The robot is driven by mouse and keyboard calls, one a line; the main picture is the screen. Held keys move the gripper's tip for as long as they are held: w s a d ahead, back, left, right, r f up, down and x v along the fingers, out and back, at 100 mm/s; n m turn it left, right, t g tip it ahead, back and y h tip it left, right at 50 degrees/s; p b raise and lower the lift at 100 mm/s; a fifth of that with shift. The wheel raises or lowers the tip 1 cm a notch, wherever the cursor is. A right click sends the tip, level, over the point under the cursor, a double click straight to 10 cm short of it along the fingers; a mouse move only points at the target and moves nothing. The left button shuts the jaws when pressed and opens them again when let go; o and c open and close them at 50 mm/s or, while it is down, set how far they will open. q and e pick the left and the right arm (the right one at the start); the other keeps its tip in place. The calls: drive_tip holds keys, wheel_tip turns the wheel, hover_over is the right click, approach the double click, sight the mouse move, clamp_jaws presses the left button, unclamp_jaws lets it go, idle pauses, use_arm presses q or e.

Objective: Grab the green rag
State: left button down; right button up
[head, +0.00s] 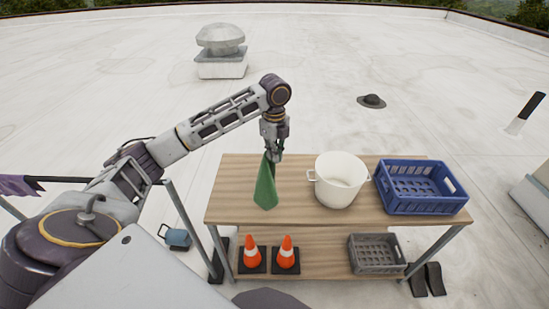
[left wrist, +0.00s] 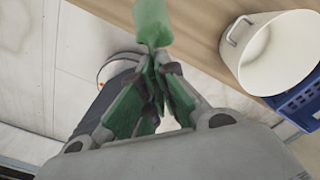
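The green rag (head: 266,187) hangs from my left gripper (head: 273,154) in the head view, over the left part of the wooden table (head: 235,185). It is pinched near its top and drapes down in a narrow cone; I cannot tell whether its lower end touches the tabletop. In the left wrist view the rag (left wrist: 152,24) shows beyond the fingertips, and the left gripper (left wrist: 158,75) is closed on it. Green also shows along the inner sides of the fingers. My right gripper is in neither view.
A white pot (head: 338,182) stands right of the rag, with a blue crate (head: 425,204) farther right. The lower shelf holds two orange cones (head: 287,252) and a grey crate (head: 376,254). A roof vent (head: 221,52) stands behind. A blue-grey container (head: 175,237) sits left of the table.

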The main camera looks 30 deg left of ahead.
use_arm(q)
wheel_tip(320, 180, up, 7)
idle(0.3)
